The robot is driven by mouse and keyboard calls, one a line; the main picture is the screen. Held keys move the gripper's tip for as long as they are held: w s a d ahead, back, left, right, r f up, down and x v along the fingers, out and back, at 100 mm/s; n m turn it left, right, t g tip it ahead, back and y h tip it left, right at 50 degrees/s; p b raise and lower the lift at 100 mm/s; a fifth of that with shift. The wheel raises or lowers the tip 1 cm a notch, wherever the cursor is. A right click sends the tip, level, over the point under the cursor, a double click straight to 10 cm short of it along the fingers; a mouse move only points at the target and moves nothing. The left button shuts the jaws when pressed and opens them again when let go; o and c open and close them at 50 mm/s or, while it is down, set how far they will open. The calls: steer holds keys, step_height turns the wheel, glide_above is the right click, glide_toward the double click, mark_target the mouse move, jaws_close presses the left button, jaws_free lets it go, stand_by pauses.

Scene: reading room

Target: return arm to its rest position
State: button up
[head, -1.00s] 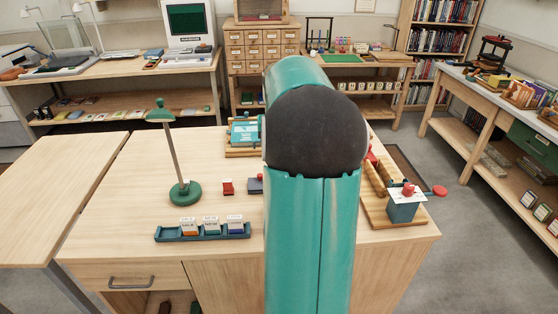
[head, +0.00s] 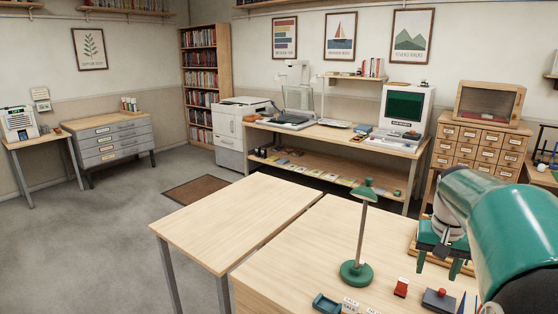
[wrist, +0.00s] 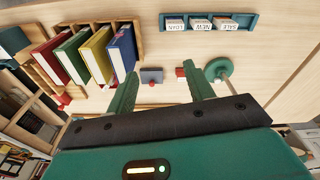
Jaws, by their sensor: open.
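My gripper (head: 438,262) is at the right of the head view, over the wooden worktable (head: 290,262), with my green arm bent beside it. In the wrist view my gripper's two green fingers (wrist: 162,88) stand wide apart. Nothing is held between them. Part of my arm runs out of the head view at the lower right.
A green lamp (head: 357,272) stands upright on the worktable. A teal tray with cards (wrist: 240,20) lies near it. Several upright books (wrist: 98,55) stand in a wooden rack beside the fingers. A bare side table (head: 240,215) adjoins at left; open floor (head: 110,240) lies beyond.

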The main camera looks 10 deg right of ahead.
steer(key=s+a+r+n+t, duration=0.1)
steer(key=a+n, duration=0.1)
steer(key=a, duration=0.7)
steer(key=s+a+r+n+t, duration=0.1)
steer(key=s+a+n, duration=0.1)
steer(key=a, duration=0.7)
steer(key=s+a+f+n+t+y, duration=0.1)
steer(key=s+a+f+n+t, duration=0.1)
steer(key=s+a, duration=0.5)
steer(key=a+f+n, duration=0.1)
steer(key=a, duration=0.3)
steer(key=shift+s+a+t, duration=0.35)
steer(key=shift+a+t, duration=0.05)
